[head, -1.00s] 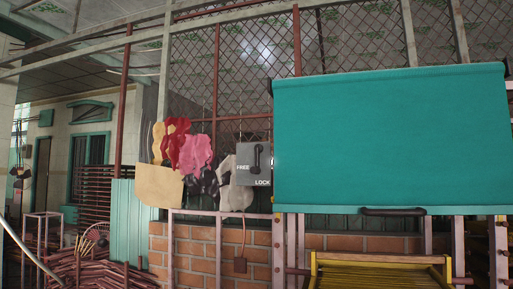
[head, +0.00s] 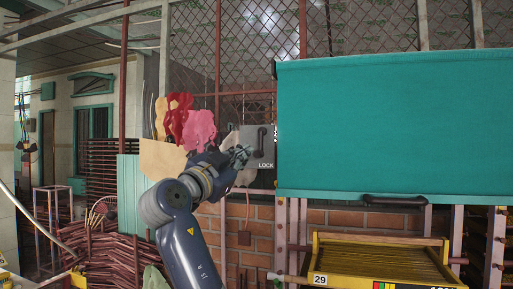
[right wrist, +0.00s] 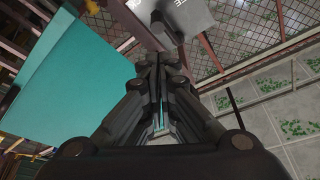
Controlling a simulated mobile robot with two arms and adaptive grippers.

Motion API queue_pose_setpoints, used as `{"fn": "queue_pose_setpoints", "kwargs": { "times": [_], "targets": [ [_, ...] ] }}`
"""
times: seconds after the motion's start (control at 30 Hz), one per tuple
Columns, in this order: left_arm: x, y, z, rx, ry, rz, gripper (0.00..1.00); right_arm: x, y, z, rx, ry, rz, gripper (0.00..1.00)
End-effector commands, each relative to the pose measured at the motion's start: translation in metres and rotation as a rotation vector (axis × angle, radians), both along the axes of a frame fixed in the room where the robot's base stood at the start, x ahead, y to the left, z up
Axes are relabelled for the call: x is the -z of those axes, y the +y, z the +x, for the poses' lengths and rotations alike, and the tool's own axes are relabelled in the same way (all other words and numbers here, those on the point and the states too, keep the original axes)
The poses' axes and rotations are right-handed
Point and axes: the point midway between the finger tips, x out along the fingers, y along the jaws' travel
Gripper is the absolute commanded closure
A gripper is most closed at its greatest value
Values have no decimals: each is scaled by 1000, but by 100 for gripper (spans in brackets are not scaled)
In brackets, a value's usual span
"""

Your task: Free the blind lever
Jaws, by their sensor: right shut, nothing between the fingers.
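The blind lever (head: 262,140) is a small black handle on a grey plate (head: 268,157) fixed to the mesh wall. It stands vertical, its lower end above the word LOCK; the plate's FREE side is hidden behind my gripper. The teal blind (head: 390,130) hangs lowered to the right, with a dark handle (head: 394,200) at its bottom edge. My right gripper (head: 243,153) is shut and empty, just left of the lever in the head view. In the right wrist view its closed fingers (right wrist: 160,62) point toward the grey plate (right wrist: 178,20). My left gripper is out of view.
Red, pink and tan hanging sheets (head: 190,125) are left of the plate, partly behind my arm. A brick wall (head: 320,217) runs below. A yellow rack marked 29 (head: 380,262) stands under the blind. Red rods (head: 105,250) are piled at lower left.

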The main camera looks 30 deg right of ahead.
Motion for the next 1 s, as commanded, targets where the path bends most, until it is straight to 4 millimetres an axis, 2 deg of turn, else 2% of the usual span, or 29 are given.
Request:
{"fn": "queue_pose_setpoints", "kwargs": {
  "times": [0.17, 0.4, 0.6, 0.8, 1.0],
  "targets": [
    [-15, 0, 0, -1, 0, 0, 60, -9, -15, 8, 3, 3, -1, 100],
    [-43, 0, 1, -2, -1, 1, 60, -21, -49, 27, 3, 4, -2, 100],
    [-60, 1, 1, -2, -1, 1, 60, -26, -70, 40, 1, 4, -1, 100],
    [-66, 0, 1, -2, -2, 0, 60, -27, -81, 46, 1, 4, -1, 100],
    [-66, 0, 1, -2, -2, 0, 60, -26, -83, 47, 0, 2, 0, 100]
  ]
}}
